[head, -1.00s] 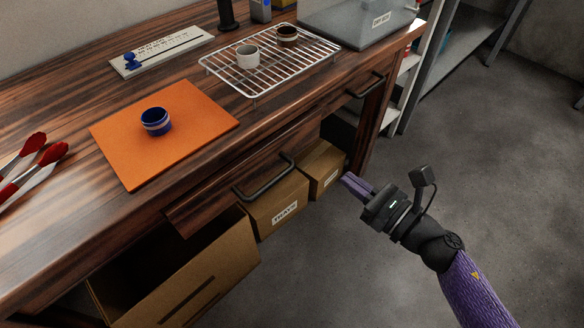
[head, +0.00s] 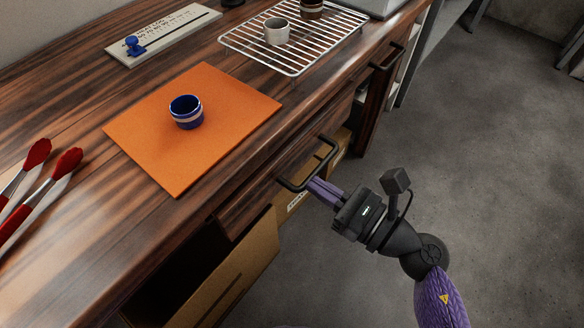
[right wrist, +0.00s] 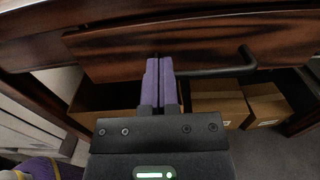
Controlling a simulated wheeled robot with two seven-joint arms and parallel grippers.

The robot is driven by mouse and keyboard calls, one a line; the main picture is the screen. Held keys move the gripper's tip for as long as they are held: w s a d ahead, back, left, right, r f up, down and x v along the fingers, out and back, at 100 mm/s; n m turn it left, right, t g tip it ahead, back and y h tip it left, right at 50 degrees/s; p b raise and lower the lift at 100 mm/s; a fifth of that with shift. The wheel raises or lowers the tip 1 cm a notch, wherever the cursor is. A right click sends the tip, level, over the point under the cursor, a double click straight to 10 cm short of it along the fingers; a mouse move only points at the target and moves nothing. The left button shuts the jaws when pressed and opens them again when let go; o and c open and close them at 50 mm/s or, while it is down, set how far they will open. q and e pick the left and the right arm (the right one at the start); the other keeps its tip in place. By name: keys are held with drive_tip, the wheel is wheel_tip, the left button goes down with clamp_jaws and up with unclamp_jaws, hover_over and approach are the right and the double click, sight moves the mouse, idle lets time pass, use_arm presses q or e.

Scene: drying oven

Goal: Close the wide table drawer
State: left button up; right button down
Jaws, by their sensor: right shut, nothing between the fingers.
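The wide drawer (head: 245,203) is a dark striped wood front under the table's front edge. It stands out a little from the table frame at its left end. Its black bar handle (head: 310,168) faces the floor side. My right gripper (head: 314,186) is shut and empty, its purple fingertips close to the handle and drawer front. In the right wrist view the fingertips (right wrist: 159,62) point at the drawer front (right wrist: 200,42), left of the handle (right wrist: 225,71). I cannot tell whether they touch. My left gripper is not in view.
An orange mat (head: 150,145) with a blue cup (head: 187,113), red-tipped tongs (head: 45,185) and a wire rack (head: 305,55) lie on the tabletop. Cardboard boxes (head: 250,262) stand below the drawer. The floor at right is clear.

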sight(282, 162)
drive_tip(key=shift+b+x, duration=0.5)
drive_tip(key=shift+x, duration=2.15)
drive_tip(key=x, duration=0.4)
drive_tip(key=shift+r, duration=0.1)
drive_tip(key=shift+a+r, duration=0.1)
